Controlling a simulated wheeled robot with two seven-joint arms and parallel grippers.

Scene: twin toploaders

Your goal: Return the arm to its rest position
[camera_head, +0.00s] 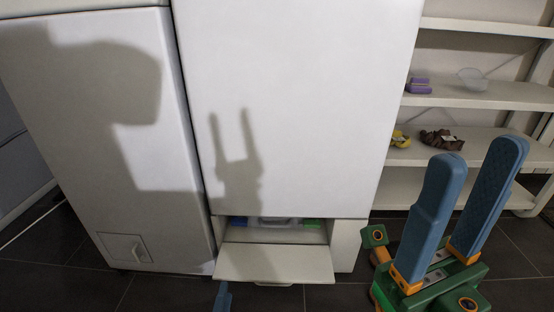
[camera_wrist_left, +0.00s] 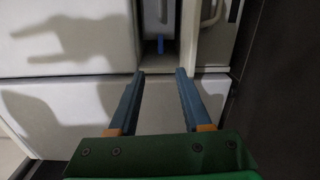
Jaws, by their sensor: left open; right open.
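My right gripper (camera_head: 479,155) is large at the lower right of the head view. Its two blue fingers point up and stand wide apart, with nothing between them. Of my left gripper (camera_head: 222,297), only a blue fingertip shows at the bottom edge of the head view, just in front of the open flap. In the left wrist view my left gripper (camera_wrist_left: 160,74) is open and empty, its fingers pointing at a white front with a narrow recess beyond. The rest of my left arm is hidden.
A white machine (camera_head: 295,100) has an open flap (camera_head: 275,262) low at its front, with blue and green items inside. Another white cabinet (camera_head: 85,150) stands left. Shelves (camera_head: 490,93) at right hold a purple item (camera_head: 418,86) and a clear bowl (camera_head: 472,78). Dark tiled floor lies below.

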